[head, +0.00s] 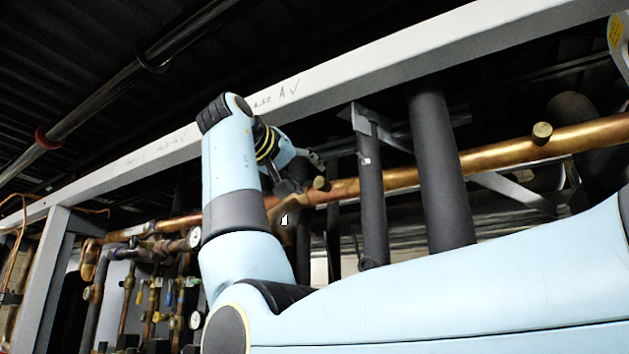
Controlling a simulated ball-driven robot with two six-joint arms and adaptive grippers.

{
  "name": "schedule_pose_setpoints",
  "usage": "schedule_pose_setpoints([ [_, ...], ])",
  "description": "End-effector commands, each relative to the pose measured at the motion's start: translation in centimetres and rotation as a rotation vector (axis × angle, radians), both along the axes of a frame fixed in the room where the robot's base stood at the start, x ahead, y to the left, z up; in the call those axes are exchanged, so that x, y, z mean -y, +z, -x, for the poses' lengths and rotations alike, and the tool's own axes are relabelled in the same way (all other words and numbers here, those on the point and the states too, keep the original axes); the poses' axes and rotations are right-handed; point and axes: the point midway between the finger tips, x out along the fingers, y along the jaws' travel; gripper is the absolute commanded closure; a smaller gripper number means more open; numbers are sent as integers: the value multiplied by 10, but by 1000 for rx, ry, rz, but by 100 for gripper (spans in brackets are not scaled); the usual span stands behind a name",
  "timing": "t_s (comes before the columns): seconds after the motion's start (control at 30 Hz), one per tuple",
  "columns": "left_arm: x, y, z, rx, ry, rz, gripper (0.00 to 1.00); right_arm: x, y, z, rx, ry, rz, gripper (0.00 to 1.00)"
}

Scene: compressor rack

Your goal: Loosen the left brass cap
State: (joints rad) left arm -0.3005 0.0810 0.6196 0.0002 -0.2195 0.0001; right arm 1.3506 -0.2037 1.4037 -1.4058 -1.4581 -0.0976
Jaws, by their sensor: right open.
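The left brass cap (320,183) is a short round stub on the copper pipe (400,178), near the middle of the head view. My right gripper (306,173) is open just left of this cap, with one dark finger above and one lower. I cannot tell whether a finger touches the cap. My right arm hides the pipe to the left of the gripper and part of the gripper itself. A second brass cap (541,131) sits farther right on the same pipe. My left gripper is not in view.
A pale steel beam (390,62) runs diagonally above the pipe. Thick black insulated pipes (440,165) stand upright right of the left cap. Gauges (195,237), valves and thin copper lines crowd the lower left.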

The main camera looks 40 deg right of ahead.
Motion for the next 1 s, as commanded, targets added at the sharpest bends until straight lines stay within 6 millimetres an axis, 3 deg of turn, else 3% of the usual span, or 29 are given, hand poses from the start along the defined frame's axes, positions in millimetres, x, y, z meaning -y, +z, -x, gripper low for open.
schedule_pose_setpoints([
  [0.2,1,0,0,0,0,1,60,-44,0,17,0,3,0,49],
  [0.4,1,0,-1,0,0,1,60,-63,0,25,0,1,0,49],
  [0.8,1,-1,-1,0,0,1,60,-62,-2,27,8,9,-13,49],
  [1.0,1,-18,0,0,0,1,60,-41,-17,29,125,209,-205,49],
])
